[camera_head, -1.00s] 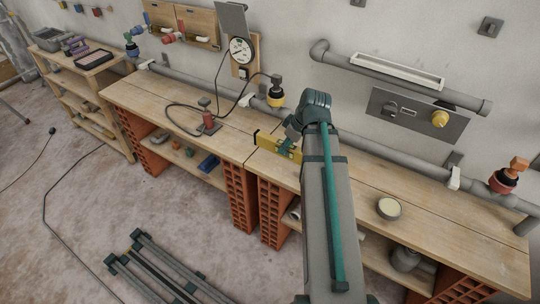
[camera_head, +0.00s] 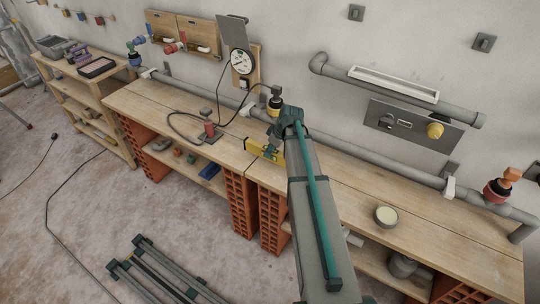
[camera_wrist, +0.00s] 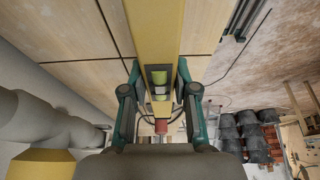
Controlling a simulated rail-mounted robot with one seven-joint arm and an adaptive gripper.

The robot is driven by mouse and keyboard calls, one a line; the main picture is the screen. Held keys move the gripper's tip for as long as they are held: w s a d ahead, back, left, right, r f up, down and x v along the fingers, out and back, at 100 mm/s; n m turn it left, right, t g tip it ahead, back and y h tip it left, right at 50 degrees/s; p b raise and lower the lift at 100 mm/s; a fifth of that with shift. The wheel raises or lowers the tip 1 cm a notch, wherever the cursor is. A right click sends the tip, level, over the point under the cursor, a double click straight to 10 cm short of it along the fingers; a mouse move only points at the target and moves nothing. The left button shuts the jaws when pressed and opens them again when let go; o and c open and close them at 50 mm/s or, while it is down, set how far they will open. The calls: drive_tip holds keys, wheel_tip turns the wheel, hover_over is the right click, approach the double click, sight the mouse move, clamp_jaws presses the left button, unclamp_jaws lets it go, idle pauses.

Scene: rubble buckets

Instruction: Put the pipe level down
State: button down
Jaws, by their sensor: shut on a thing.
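The yellow pipe level (camera_head: 262,149) is held in my gripper (camera_head: 272,147) over the long wooden workbench (camera_head: 335,190), close to its surface and left of its middle. I cannot tell whether it touches the bench top. In the wrist view the level (camera_wrist: 155,28) runs between the two fingers, with its green vial in sight. The fingers of my gripper (camera_wrist: 160,88) are shut on it from both sides. In the head view my arm hides part of the gripper and of the bench.
A red tool (camera_head: 209,130) with a black cable stands on the bench to the left. A grey pipe (camera_head: 385,170) runs along the wall behind, with a yellow-collared valve (camera_head: 275,103). A round tin (camera_head: 386,216) stands to the right. The bench beside the tin is clear.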

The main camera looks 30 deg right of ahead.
drive_tip(key=shift+w+f, duration=0.3)
drive_tip(key=shift+f+p, duration=0.3)
drive_tip(key=shift+f, duration=0.05)
drive_tip(key=shift+f+p, duration=0.45)
drive_tip(key=shift+f, duration=0.85)
drive_tip(key=shift+f, duration=0.1)
drive_tip(key=c, duration=0.9)
unclamp_jaws()
drive_tip(key=b+v, duration=0.2)
drive_tip(key=v, duration=1)
